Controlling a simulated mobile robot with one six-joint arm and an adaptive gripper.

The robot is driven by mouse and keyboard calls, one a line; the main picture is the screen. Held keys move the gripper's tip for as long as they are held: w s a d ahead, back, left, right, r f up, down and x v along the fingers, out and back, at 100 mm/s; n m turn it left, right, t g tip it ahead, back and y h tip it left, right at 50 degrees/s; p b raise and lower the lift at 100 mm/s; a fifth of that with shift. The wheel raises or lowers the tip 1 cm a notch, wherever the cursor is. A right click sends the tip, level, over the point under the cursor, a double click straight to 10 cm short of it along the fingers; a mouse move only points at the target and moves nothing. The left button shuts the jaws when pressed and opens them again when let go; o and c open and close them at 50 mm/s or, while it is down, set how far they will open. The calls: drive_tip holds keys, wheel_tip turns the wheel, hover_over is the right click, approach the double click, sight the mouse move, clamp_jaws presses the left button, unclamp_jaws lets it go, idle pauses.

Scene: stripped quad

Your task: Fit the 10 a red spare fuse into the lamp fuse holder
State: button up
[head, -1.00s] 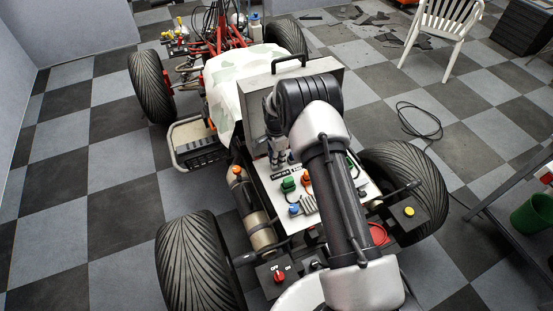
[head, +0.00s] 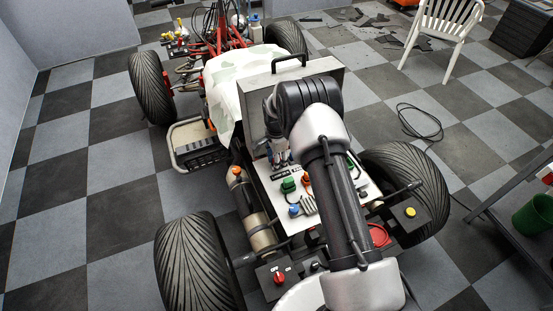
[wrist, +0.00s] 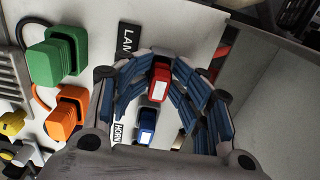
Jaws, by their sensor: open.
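The red fuse (wrist: 160,72) stands on the white panel (wrist: 198,28) in the wrist view, beside the LAMP label (wrist: 127,40). It appears to sit in the dark lamp fuse holder (wrist: 154,92); how deep it sits I cannot tell. My gripper (wrist: 164,80) is open, its blue-padded fingers on both sides of the red fuse with visible gaps. A blue fuse (wrist: 146,127) sits beside the HORN label (wrist: 118,133), nearer my palm. In the head view my gripper (head: 281,160) is low over the panel, and my arm hides the red fuse.
Green (wrist: 55,55) and orange (wrist: 65,113) connectors rise left of the fuses. The raised lid (head: 258,100) stands close behind my gripper. Large tyres (head: 402,185) flank the quad. A red switch (head: 279,278) is at the front.

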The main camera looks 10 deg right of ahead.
drive_tip(key=shift+s+f, duration=0.25)
drive_tip(key=shift+s, duration=0.1)
drive_tip(key=s+r+n+t+p, duration=0.1)
drive_tip(key=s+r+n+p, duration=0.1)
drive_tip(key=r, duration=1.2)
drive_tip(key=s+r+n+p, duration=0.1)
drive_tip(key=s+r+p, duration=0.15)
drive_tip(key=r, duration=1.15)
drive_tip(key=s+r+n+t, duration=0.1)
drive_tip(key=s+r+n, duration=0.3)
drive_tip(key=s+r, duration=0.6)
drive_tip(key=s+r+n+t, duration=0.1)
drive_tip(key=s+n, duration=0.3)
drive_tip(key=s, duration=0.7)
drive_tip(key=s+r+n+t, duration=0.1)
drive_tip(key=s+r+n, duration=0.3)
drive_tip(key=s, duration=0.8)
drive_tip(key=shift+r+n+t, duration=0.3)
drive_tip(key=shift+n, duration=0.1)
